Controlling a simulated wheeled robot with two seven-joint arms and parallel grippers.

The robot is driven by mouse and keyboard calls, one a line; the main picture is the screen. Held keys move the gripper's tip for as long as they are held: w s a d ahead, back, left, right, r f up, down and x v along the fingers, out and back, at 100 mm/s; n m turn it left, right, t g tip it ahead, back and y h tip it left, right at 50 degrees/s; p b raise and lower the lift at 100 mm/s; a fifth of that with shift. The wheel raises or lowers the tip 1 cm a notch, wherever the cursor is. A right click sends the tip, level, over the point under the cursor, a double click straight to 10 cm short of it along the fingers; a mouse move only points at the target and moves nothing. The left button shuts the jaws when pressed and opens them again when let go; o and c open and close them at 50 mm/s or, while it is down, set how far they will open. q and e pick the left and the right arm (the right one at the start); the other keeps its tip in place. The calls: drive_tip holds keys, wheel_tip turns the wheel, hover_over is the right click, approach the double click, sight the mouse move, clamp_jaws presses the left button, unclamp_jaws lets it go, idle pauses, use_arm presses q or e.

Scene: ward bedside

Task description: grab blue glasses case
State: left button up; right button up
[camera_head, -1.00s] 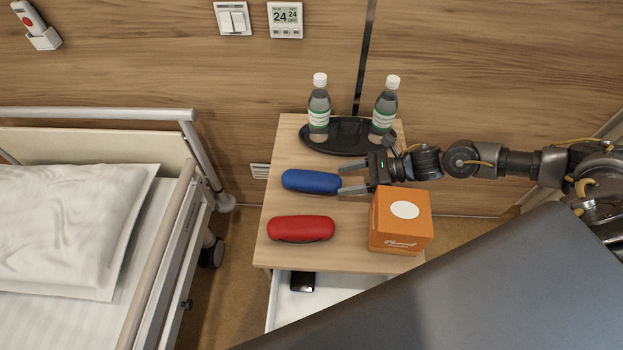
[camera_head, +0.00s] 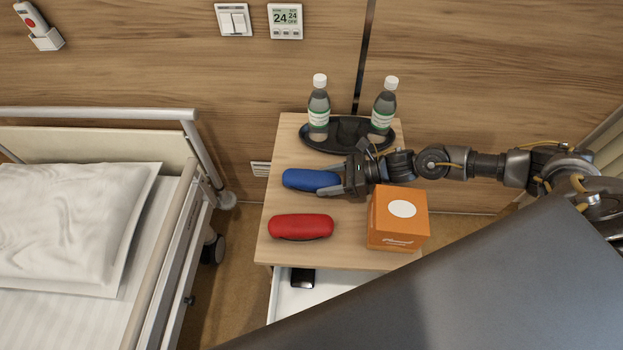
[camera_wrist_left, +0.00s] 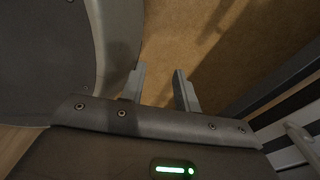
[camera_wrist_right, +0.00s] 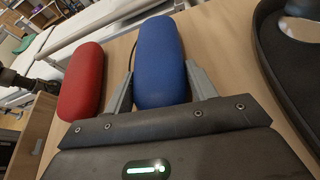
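The blue glasses case (camera_head: 308,179) lies on the bedside table, above the red case in the head view. My right gripper (camera_head: 328,182) reaches it from the right, with its open fingers on either side of the case's right end. In the right wrist view the blue case (camera_wrist_right: 160,62) lies between the two open fingertips (camera_wrist_right: 160,88); I cannot tell whether either finger touches it. My left gripper (camera_wrist_left: 160,80) is open and empty above the floor, and it does not show in the head view.
A red case (camera_head: 300,226) lies nearer the table's front. An orange box (camera_head: 398,222) stands below my right wrist. A black tray (camera_head: 346,144) with two bottles is at the back. The drawer (camera_head: 335,293) is open with a dark phone inside. A bed is at left.

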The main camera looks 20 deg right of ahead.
drive_tip(key=shift+c, duration=0.9)
wheel_tip(320, 180, up, 10)
drive_tip(key=shift+r+b, duration=0.1)
drive_tip(key=shift+b, duration=0.4)
